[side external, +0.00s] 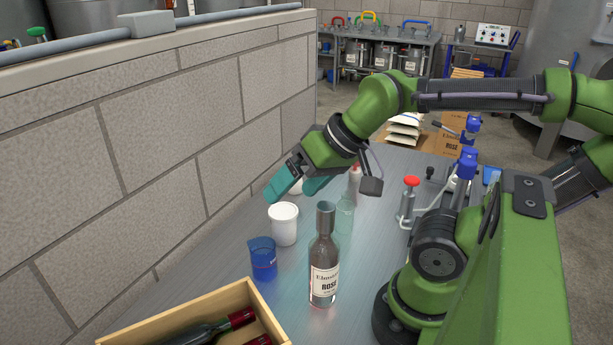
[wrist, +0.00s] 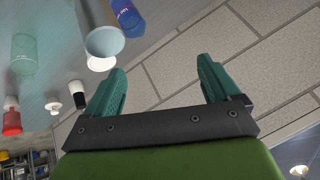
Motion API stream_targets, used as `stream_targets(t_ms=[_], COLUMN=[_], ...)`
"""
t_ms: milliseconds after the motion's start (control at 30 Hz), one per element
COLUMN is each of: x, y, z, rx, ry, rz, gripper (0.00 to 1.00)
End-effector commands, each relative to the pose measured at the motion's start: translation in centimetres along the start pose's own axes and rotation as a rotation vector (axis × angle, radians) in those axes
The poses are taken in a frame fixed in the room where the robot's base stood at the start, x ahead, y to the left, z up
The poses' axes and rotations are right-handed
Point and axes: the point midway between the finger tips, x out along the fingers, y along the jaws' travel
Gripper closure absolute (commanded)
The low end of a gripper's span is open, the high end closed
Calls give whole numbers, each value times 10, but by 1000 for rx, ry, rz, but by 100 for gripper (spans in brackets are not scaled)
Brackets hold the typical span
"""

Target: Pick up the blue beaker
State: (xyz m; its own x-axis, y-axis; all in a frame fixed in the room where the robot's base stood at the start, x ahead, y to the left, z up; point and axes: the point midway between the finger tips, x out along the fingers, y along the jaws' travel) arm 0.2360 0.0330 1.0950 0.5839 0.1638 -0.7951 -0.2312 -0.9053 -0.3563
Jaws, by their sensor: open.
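The blue beaker (side external: 263,259) stands upright on the grey table (side external: 221,283) in the side external view, in front of a white tub (side external: 284,224) and left of a rosé bottle (side external: 324,264). In the wrist view, the blue beaker (wrist: 128,17) shows at the top edge, partly cut off, beside the white tub (wrist: 103,45). My gripper (side external: 293,187) is open with nothing between its teal fingers. It is above the table, behind and higher than the beaker. The open fingers also show in the wrist view (wrist: 163,85).
A wooden crate (side external: 232,292) with dark bottles stands at the front. A clear green-tinted beaker (side external: 344,216) is behind the rosé bottle. A red-topped pump bottle (side external: 408,203) is further right. A block wall (side external: 140,140) borders the table's left.

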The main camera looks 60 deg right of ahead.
Motion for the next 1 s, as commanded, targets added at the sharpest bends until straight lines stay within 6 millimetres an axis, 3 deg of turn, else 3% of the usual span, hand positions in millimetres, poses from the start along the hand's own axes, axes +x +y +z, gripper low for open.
stream_targets(t_ms=[267, 800, 1000], x=[12, 111, 113], y=[0, 13, 17], z=[2, -39, -49], rx=[-1, -157, -191], ry=[-52, -519, -561], rz=[15, 291, 332], gripper=[11, 11, 11])
